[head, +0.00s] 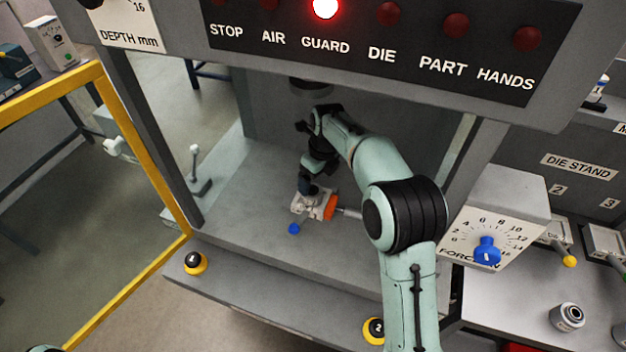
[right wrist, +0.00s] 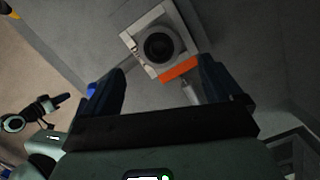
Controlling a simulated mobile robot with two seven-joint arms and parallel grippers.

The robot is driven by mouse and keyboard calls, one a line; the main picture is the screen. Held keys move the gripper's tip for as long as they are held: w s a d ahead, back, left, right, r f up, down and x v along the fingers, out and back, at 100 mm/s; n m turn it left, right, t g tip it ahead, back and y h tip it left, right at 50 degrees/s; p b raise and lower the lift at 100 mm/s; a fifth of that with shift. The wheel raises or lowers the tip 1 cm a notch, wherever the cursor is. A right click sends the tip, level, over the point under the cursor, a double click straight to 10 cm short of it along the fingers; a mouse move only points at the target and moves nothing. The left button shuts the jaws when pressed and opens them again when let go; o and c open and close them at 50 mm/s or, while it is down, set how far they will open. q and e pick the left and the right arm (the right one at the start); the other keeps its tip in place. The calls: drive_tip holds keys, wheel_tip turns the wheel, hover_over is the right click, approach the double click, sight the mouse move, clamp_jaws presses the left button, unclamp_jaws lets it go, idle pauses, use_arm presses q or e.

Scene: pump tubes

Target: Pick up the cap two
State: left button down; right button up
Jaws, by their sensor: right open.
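I cannot tell for sure which thing is cap two. A pale square die block (head: 306,205) with an orange strip (head: 331,207) and a blue knob (head: 293,229) sits on the press bed. In the right wrist view the block (right wrist: 136,47) has a dark round opening or part (right wrist: 159,46) in its middle, and the orange strip (right wrist: 180,70) runs along its near edge.
The press bed (head: 250,190) lies under a panel with a lit red lamp (head: 326,8). A round metal piece (head: 567,316) stands on the right bench, below more handled dies. A yellow frame (head: 135,130) bounds the left.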

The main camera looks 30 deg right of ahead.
sight(312, 190)
drive_tip(key=shift+w+f, duration=0.15)
wheel_tip(312, 190, down, 2)
drive_tip(key=shift+a+f, duration=0.1)
drive_tip(key=shift+f, duration=0.05)
drive_tip(key=f, duration=0.2)
drive_tip(key=w+f, duration=0.1)
drive_tip(key=f, duration=0.1)
drive_tip(key=shift+w+a+f, duration=0.2)
drive_tip(key=shift+f, duration=0.05)
drive_tip(key=c, duration=1.3)
